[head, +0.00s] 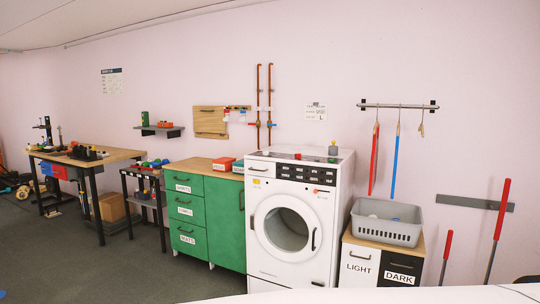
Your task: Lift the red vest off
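A narrow red garment (374,160), likely the red vest, hangs from the wall rail (385,106) at right in the head view. It is seen nearly edge-on. A blue garment (395,166) hangs to its right with a clear gap between them. A bare hanger (421,124) hangs further right on the same rail. My gripper is not in view.
Below the rail, a grey basket (387,221) stands on a cabinet (360,266) marked LIGHT and DARK. A white washing machine (297,215) stands to its left. Red-handled poles (497,228) lean on the right. Dark floor (130,265) is open at left.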

